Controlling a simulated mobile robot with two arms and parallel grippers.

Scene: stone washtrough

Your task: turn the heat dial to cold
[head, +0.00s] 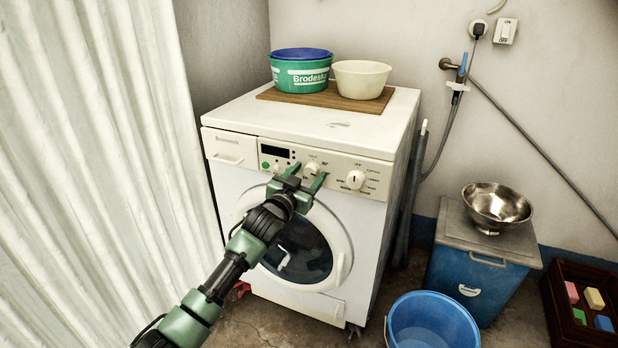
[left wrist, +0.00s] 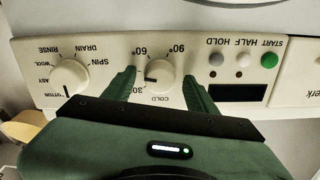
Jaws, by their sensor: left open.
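The heat dial (head: 312,168) is a cream round knob on the washing machine's control panel (head: 275,155). In the left wrist view the heat dial (left wrist: 160,71) shows upside down, with 30, 60, 90 and COLD printed around it. Its dark mark lies on the picture's left side, near 60 and 30; the exact setting is hard to read. My left gripper (head: 308,172) is open. In the left wrist view its fingers (left wrist: 158,76) stand on either side of the dial, with gaps to it. My right gripper is out of view.
A larger programme dial (head: 355,180) sits right of the heat dial. A display and buttons (head: 275,151) are to its left. A green tub (head: 300,75) and a cream bowl (head: 361,80) stand on a board on top. A blue bucket (head: 432,325) stands on the floor.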

